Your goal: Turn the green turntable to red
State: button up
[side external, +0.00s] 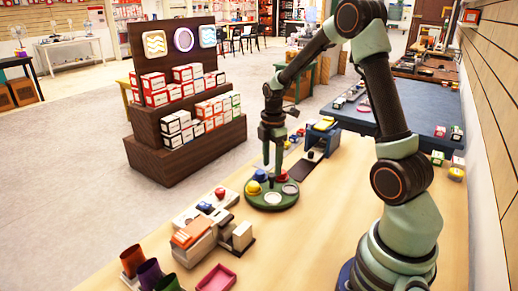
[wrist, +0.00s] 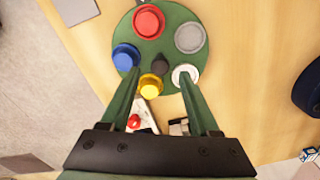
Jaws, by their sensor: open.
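The green turntable (wrist: 166,48) lies on the wooden table, and it also shows in the side external view (side external: 268,207). It carries a red piece (wrist: 149,21), a blue piece (wrist: 125,57), a yellow piece (wrist: 151,84), a grey disc (wrist: 190,38) and a whitish disc (wrist: 185,74). A dark knob (wrist: 160,64) stands at its middle. My gripper (wrist: 158,72) is open above the turntable, its fingertips apart on either side of the knob. One fingertip overlaps the blue piece in view, the other the whitish disc. Contact cannot be told.
In the side external view, colored cups (side external: 150,273), a pink tray (side external: 216,279) and an orange-topped block assembly (side external: 192,232) sit at the front left. A blue stand (side external: 322,138) is behind the turntable. Bare table lies to its right.

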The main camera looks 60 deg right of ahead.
aim_at(271, 176)
notch_tip(271, 176, up, 9)
jog(key=shift+r, duration=0.2)
dwell(0.3)
jog(key=s+a+r+m+t, duration=0.2)
jog(key=s+a+r+m, duration=0.1)
jog(key=a+m, duration=0.3)
jog(key=s+a+r+m+t, duration=0.3)
jog(key=s+a+m, duration=0.3)
jog(key=a, duration=0.5)
jog(key=shift+a+r+m+t, duration=0.25)
jog(key=shift+r+m+t, duration=0.05)
jog(key=shift+m, duration=0.5)
